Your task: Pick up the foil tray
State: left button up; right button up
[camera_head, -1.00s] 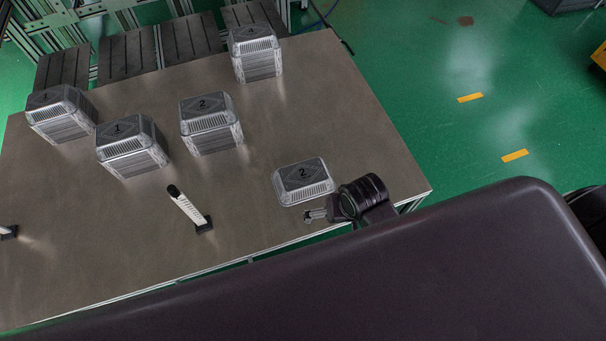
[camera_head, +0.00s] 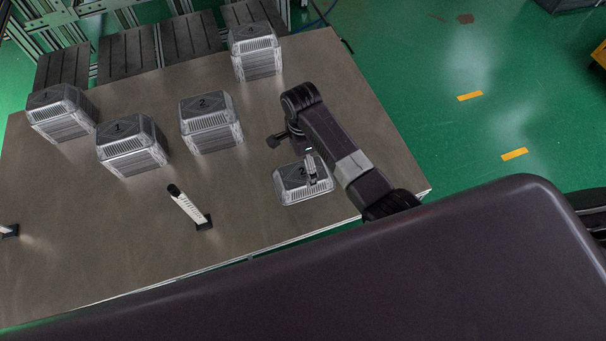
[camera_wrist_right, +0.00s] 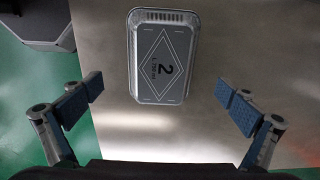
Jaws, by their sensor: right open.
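A single foil tray (camera_head: 290,190) with a dark lid marked 2 lies on the table near its right front edge. In the right wrist view the tray (camera_wrist_right: 162,85) lies ahead of my gripper, upper centre, with the number 2 readable. My right gripper (camera_head: 313,170) is over the tray in the head view and hides part of its lid. In the right wrist view my right gripper (camera_wrist_right: 165,98) is open, its two blue-padded fingers wide apart with nothing between them. The tray is beyond the fingertips and does not appear gripped. My left gripper is not in view.
Several stacks of foil trays stand on the table (camera_head: 110,235), one stack (camera_head: 210,122) left of my right arm and another (camera_head: 254,52) behind it. A white bar with black ends (camera_head: 188,207) stands left of the single tray. The table is bare between them.

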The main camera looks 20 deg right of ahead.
aim_at(303, 173)
jog(key=f, duration=0.5)
jog(key=f+b, duration=0.1)
jog(key=f, duration=0.1)
jog(key=shift+w+d+f, duration=0.2)
jog(key=shift+d+f, duration=0.05)
jog(key=shift+f, duration=0.05)
jog(key=c, duration=1)
